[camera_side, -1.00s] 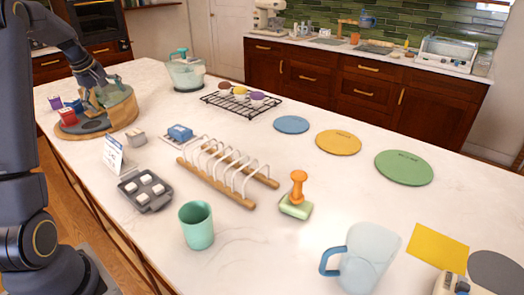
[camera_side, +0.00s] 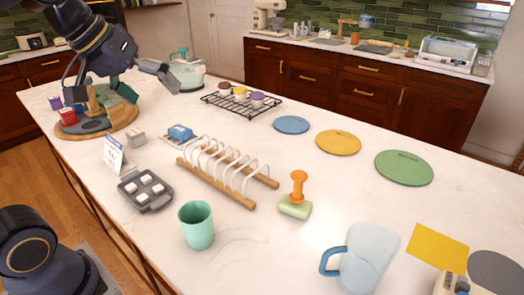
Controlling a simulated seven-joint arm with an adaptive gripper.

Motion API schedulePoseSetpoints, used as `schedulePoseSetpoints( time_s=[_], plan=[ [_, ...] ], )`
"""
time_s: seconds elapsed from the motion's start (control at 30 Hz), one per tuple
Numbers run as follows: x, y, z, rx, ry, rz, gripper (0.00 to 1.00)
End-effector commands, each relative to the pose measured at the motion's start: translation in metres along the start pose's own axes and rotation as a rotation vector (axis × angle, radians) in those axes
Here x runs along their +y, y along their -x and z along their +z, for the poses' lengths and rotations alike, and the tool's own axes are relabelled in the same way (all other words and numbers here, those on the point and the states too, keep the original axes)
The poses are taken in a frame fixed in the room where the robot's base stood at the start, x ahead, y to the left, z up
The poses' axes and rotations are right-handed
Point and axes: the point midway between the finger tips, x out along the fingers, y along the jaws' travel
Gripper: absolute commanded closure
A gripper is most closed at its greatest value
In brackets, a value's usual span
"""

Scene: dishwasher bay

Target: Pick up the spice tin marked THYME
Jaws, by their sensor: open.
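Several small spice tins stand on a round wooden turntable (camera_side: 130,112) at the left of the counter. They include a red tin (camera_side: 68,117), a purple tin (camera_side: 56,103) and a blue tin (camera_side: 77,107). A dark green shape (camera_side: 127,92), perhaps another tin, shows on the far right side beside a wooden upright. The lettering is too small to read, so I cannot tell which tin is THYME. Parts of the turntable's far side are hidden.
A black cooling rack (camera_side: 238,108), a wooden-railed rack (camera_side: 225,175), a small sign (camera_side: 113,155) and a mint cup (camera_side: 197,226) are nearby. The counter between the turntable and cooling rack is mostly clear.

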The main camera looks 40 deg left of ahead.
Motion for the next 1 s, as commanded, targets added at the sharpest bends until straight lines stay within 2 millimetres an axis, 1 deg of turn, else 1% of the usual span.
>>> schedulePoseSetpoints(
  time_s=[0.03,0.1,0.2,0.3,0.4,0.5,0.53,0.8,0.93,0.97,1.0],
  plan=[
    [0.004,-0.001,0.034,-0.011,-0.115,0.010,0.00],
    [-0.001,-0.008,0.071,-0.025,-0.258,0.001,0.00],
    [-0.017,-0.022,0.105,-0.056,-0.387,-0.036,0.00],
    [-0.030,-0.034,0.118,-0.091,-0.453,-0.068,0.00],
    [-0.029,-0.033,0.115,-0.084,-0.488,-0.068,0.01],
    [-0.029,-0.033,0.115,-0.084,-0.488,-0.068,0.12],
    [-0.029,-0.033,0.115,-0.084,-0.487,-0.068,0.12],
    [-0.029,-0.033,0.115,-0.084,-0.483,-0.068,0.12],
    [-0.029,-0.033,0.115,-0.084,-0.421,-0.071,0.12],
    [-0.028,-0.030,0.111,-0.074,-0.390,-0.071,0.12],
    [-0.022,-0.021,0.098,-0.040,-0.336,-0.063,0.12]
  ],
)
